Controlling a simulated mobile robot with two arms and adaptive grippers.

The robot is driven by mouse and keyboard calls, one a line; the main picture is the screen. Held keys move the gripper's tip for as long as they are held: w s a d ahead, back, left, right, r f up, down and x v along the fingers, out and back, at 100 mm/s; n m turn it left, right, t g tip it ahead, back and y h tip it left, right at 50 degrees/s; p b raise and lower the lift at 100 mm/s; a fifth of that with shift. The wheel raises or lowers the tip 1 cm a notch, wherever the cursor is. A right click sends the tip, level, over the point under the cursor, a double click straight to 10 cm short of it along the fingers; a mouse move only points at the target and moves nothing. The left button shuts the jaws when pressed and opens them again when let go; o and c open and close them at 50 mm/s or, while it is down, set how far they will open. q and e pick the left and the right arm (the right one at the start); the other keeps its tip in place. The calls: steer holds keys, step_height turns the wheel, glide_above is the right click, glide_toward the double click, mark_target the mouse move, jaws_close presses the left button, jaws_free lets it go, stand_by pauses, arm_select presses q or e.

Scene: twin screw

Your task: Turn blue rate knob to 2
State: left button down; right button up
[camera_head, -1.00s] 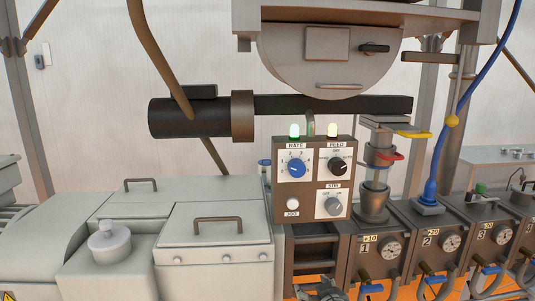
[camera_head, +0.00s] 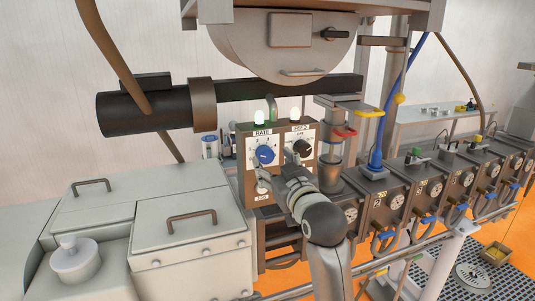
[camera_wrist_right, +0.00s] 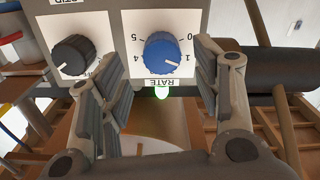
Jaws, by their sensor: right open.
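The blue rate knob (camera_head: 265,154) sits on the upper left of the control panel (camera_head: 251,186), under the RATE label. It also shows large and upside down in the right wrist view (camera_wrist_right: 165,53), with numbers around it; I cannot read its setting surely. My right gripper (camera_head: 279,168) is in front of the panel, with its fingers apart. In the right wrist view my right gripper (camera_wrist_right: 156,82) is open and empty, its fingers on either side of the knob in the picture, with no visible contact. My left gripper is not in view.
The black feed knob (camera_head: 302,147) is right of the blue knob, close to one finger; it shows left in the wrist view (camera_wrist_right: 74,55). Lit lamps (camera_head: 259,118) stand on the panel's top. My arm hides the panel's lower right. A black motor (camera_head: 147,110) is behind.

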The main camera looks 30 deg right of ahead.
mark_target(267, 158)
steer(key=p+x, duration=0.1)
steer(key=x, duration=0.2)
steer(key=shift+w+a+r, duration=0.1)
steer(key=shift+w+r, duration=0.05)
steer(key=shift+w, duration=0.15)
arm_select(q)
steer(key=shift+w+a+r, duration=0.25)
steer(key=shift+a+r, duration=0.35)
steer(key=shift+r, duration=0.3)
arm_select(e)
steer(key=shift+w, duration=0.4)
steer(key=c, duration=1)
steer(key=shift+c, duration=0.2)
arm_select(q)
steer(key=shift+d, duration=0.1)
arm_select(e)
steer(key=shift+m, duration=0.4)
steer(key=m, duration=0.3)
steer(key=shift+m, duration=0.4)
steer(key=m, duration=0.4)
